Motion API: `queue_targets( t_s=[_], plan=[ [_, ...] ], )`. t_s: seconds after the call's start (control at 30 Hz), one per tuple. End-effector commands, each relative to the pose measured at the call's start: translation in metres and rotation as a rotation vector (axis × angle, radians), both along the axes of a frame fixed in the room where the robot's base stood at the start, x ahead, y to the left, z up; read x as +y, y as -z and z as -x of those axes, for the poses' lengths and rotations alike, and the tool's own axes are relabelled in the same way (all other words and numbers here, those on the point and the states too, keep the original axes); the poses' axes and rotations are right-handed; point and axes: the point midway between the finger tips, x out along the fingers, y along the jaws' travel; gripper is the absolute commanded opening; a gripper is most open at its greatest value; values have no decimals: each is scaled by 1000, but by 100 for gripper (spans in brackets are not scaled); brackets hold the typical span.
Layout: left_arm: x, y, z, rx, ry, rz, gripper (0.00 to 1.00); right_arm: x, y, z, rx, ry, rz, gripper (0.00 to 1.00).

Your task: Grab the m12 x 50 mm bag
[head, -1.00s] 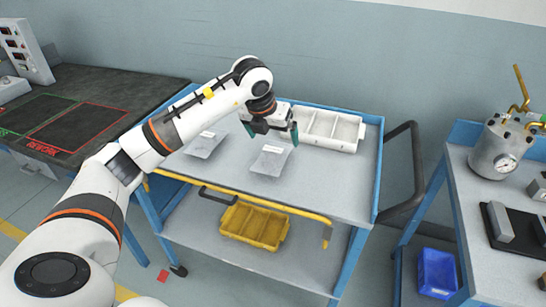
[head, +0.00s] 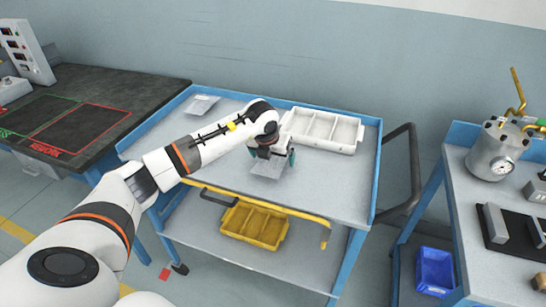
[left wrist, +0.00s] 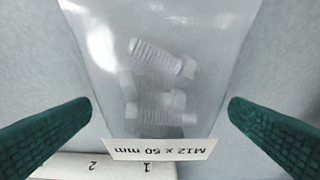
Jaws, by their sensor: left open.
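The M12 x 50 mm bag (left wrist: 205,60) is a clear bag with several pale bolts in it. Its white label (left wrist: 160,149) reads upside down in the left wrist view. In the head view the bag (head: 266,170) lies on the cart's top shelf, partly hidden under my left gripper (head: 272,158). My left gripper (left wrist: 160,112) is open, with one green finger on each side of the bag's label end. I cannot tell how high the fingers are above the shelf. My right gripper is not in view.
Another clear bag (head: 201,104) lies at the back left of the shelf (head: 325,185). A white divided bin (head: 343,119) stands behind the gripper; numbers 1 and 2 show on its edge (left wrist: 60,166). A yellow bin (head: 252,226) is on the lower shelf. The shelf's front right is clear.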

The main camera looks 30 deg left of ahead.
Motion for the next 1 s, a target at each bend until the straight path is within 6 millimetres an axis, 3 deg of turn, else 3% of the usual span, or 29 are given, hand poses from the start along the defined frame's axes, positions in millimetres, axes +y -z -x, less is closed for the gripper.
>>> queue_targets(
  t_s=[0.27, 0.63, 0.87, 1.0],
  plan=[
    [1, 4, -1, 0, 1, -1, 100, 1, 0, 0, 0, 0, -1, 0],
    [1, 4, -1, -1, 0, -1, 39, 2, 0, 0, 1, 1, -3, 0],
    [1, 1, -2, -4, 0, -1, 38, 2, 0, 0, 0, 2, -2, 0],
    [1, -11, -3, -8, 1, 0, 38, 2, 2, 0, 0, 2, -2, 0]
  ],
)
